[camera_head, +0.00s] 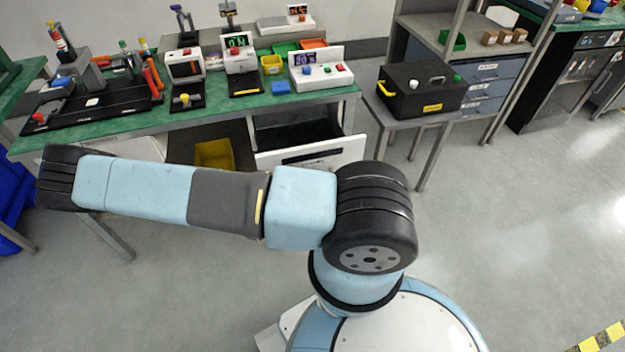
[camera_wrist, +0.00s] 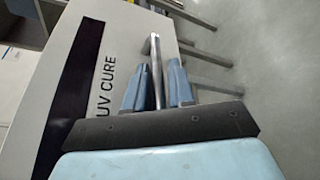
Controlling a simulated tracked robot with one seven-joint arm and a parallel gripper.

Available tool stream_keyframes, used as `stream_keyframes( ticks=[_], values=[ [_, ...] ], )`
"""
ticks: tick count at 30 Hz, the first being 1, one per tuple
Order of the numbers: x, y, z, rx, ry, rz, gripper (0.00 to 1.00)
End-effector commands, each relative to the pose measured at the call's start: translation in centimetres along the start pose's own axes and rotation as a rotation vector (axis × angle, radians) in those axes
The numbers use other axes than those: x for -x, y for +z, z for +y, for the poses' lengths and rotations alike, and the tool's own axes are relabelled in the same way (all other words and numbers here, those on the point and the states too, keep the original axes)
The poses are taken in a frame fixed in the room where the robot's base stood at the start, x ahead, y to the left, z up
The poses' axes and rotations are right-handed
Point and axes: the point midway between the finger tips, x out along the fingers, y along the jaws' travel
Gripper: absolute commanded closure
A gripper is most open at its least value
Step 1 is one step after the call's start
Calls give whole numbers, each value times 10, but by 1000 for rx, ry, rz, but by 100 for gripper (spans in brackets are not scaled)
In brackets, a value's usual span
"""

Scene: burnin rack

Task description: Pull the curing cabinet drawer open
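The curing cabinet drawer (camera_head: 335,151) is at the table's underside in the head view. Its white front stands out from the cabinet, and a dark interior shows behind it. The drawer front (camera_wrist: 120,35), with a dark strip and the words UV CURE, fills the left of the wrist view. The metal bar handle (camera_wrist: 154,60) runs between the two blue fingers of my gripper (camera_wrist: 156,82). The fingers are close together around the bar and look shut on it, though the contact itself is hard to see. My arm hides the gripper and handle in the head view.
The green table (camera_head: 215,112) above the drawer carries several devices and small bins. A yellow bin (camera_head: 213,155) is left of the drawer. A small side table (camera_head: 400,118) with a black box (camera_head: 420,88) stands to the right. Grey floor is clear at the right.

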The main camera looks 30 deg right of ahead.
Motion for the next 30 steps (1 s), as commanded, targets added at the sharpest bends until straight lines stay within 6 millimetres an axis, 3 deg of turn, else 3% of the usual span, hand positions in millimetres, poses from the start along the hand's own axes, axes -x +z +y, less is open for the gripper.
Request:
stream_keyframes(
  ticks=[11,30],
  values=[
    [13,-1,1,-3,1,3,77],
    [123,-1,-1,-1,0,3,77]
  ],
)
